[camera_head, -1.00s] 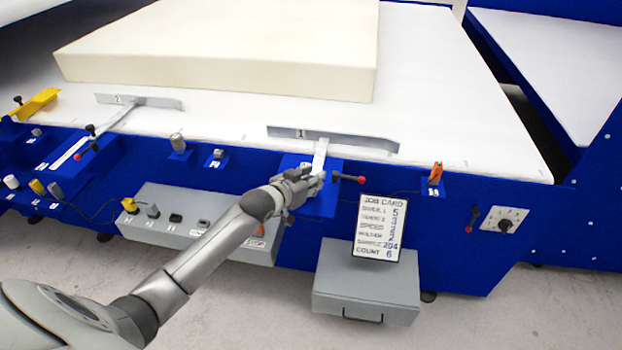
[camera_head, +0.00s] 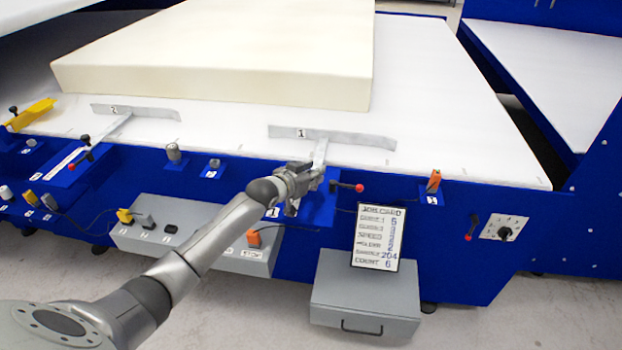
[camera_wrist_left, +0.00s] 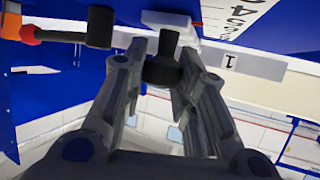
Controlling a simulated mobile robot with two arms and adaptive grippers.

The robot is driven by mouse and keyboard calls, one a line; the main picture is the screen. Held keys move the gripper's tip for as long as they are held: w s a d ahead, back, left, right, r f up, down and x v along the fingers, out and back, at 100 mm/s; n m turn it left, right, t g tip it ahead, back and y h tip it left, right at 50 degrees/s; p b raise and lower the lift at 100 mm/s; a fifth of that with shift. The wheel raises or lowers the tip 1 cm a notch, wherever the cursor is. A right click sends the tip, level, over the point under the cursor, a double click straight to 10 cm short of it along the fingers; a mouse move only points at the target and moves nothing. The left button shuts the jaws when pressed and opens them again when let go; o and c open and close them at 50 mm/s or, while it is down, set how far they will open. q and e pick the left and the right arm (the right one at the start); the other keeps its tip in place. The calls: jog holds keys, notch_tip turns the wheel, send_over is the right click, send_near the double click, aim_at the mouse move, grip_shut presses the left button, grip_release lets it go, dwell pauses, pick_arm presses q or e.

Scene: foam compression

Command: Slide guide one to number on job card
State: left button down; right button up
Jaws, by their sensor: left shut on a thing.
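Guide one (camera_head: 345,138) is a grey metal fence labelled 1, lying on the white tabletop (camera_head: 465,130) in front of the foam. Its bar (camera_head: 320,153) runs back to the blue front bracket. My left gripper (camera_head: 316,174) is at this bar; in the left wrist view its fingers (camera_wrist_left: 165,72) are shut on a dark knob (camera_wrist_left: 162,66) under the bar. Numbers on a white scale (camera_wrist_left: 240,14) show there, partly cut off. The job card (camera_head: 377,238) stands upright on a grey box; its top line reads 5. My right gripper is not in view.
A cream foam block (camera_head: 225,60) lies behind the guide with a narrow gap. A red-tipped lever (camera_head: 347,186) sits just right of my gripper. Guide two (camera_head: 135,111) is at the left. A grey control box (camera_head: 190,232) and grey drawer box (camera_head: 365,292) stand below.

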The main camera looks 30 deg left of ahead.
pick_arm(q)
jog(key=c, duration=1.2)
grip_release()
jog(key=v, duration=1.2)
